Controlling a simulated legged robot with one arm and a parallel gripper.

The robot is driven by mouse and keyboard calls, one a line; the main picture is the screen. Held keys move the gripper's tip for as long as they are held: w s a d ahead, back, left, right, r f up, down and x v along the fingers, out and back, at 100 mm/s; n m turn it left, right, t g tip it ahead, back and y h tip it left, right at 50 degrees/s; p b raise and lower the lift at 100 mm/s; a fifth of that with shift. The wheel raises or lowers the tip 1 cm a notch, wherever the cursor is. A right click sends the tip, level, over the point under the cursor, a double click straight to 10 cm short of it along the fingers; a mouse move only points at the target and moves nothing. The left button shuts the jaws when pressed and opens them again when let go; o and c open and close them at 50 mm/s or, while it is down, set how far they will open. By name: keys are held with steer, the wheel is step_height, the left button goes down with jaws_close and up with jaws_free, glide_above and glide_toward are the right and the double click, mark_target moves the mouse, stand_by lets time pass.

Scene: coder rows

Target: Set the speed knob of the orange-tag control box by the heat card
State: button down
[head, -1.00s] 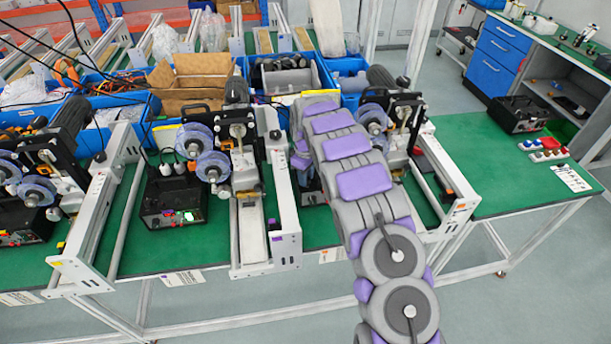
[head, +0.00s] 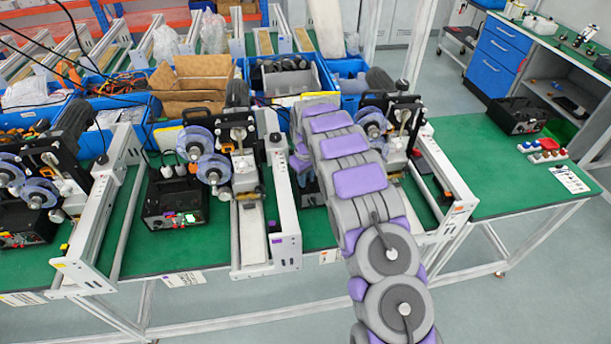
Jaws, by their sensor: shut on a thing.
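The orange tag (head: 457,209) is on the white frame end of the rightmost machine. A dark control box (head: 312,197) shows only in part at the left of this machine, mostly behind my arm. Its speed knob is hidden. My arm reaches over the bench and bends down on its far side toward this box. My gripper is hidden behind the arm, so its fingers and any contact with the knob do not show. A white card (head: 330,257) hangs at the bench's front edge below; its print is too small to read.
Another control box (head: 174,205) with lit lights stands left, by the purple-tag frame (head: 285,245). More cards (head: 184,279) hang along the front edge. Coloured buttons (head: 543,150), a printed card (head: 570,180) and a black case (head: 516,116) lie on the right bench, with bare green around them.

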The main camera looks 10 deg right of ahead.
steer(key=m+p, duration=0.1)
steer(key=m, duration=0.3)
steer(key=shift+m, duration=0.3)
steer(key=shift+m+p, duration=0.7)
steer(key=shift+m, duration=1.2)
steer(key=c, duration=1.2)
jaws_free()
